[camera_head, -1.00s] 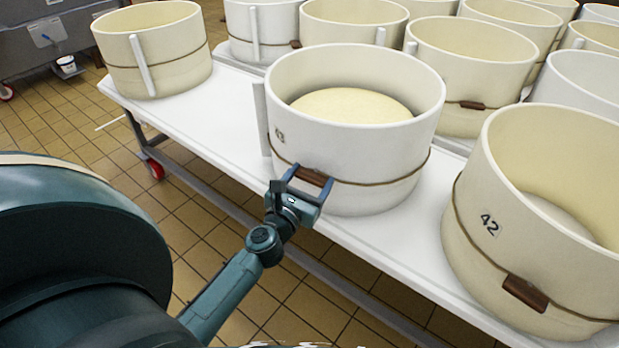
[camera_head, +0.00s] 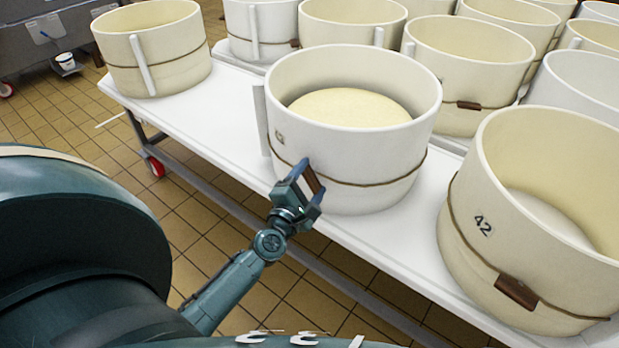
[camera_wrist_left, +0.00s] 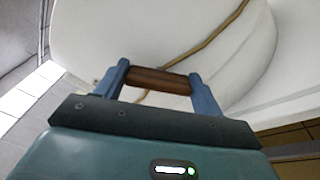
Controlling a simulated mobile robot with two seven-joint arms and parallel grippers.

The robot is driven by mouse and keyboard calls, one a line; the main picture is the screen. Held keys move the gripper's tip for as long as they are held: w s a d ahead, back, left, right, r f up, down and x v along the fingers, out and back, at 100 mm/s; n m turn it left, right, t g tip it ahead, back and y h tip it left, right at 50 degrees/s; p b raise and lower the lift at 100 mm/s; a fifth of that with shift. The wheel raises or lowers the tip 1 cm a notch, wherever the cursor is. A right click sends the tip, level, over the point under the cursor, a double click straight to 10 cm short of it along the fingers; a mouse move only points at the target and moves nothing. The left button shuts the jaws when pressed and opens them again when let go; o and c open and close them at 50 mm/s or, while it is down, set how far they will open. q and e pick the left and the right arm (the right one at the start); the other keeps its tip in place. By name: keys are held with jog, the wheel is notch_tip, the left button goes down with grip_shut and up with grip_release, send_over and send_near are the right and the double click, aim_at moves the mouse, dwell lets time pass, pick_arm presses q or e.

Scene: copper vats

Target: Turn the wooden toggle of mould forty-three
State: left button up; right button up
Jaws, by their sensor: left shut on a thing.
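Mould forty-three (camera_head: 350,150) is a white round mould near the table's front edge, with a pale cheese inside and a cord around it. Its label is partly readable. My left gripper (camera_head: 309,184) is shut on the wooden toggle (camera_head: 313,180) at the mould's front, which is tilted steeply in the head view. In the left wrist view the brown toggle (camera_wrist_left: 158,80) lies between the two blue fingers of the gripper (camera_wrist_left: 160,88), with the cord (camera_wrist_left: 205,42) running past it on the white wall. My right gripper is not in view.
Mould 42 (camera_head: 465,255), with its own toggle (camera_head: 516,292), stands to the right on the white table (camera_head: 200,125). Several other moulds stand behind, and one (camera_head: 155,65) stands at the left end. Tiled floor lies in front of the table.

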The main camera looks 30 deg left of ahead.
pick_arm(q)
jog(key=shift+m+p, duration=0.3)
jog(key=shift+m, duration=0.7)
jog(key=shift+m+p, duration=0.35)
jog(key=shift+m, duration=0.75)
jog(key=shift+m+p, duration=0.35)
jog(key=shift+m, duration=0.15)
jog(key=shift+f+m, duration=0.1)
jog(key=shift+m, duration=0.4)
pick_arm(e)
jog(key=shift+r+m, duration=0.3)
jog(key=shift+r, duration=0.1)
pick_arm(q)
jog(key=o, duration=1)
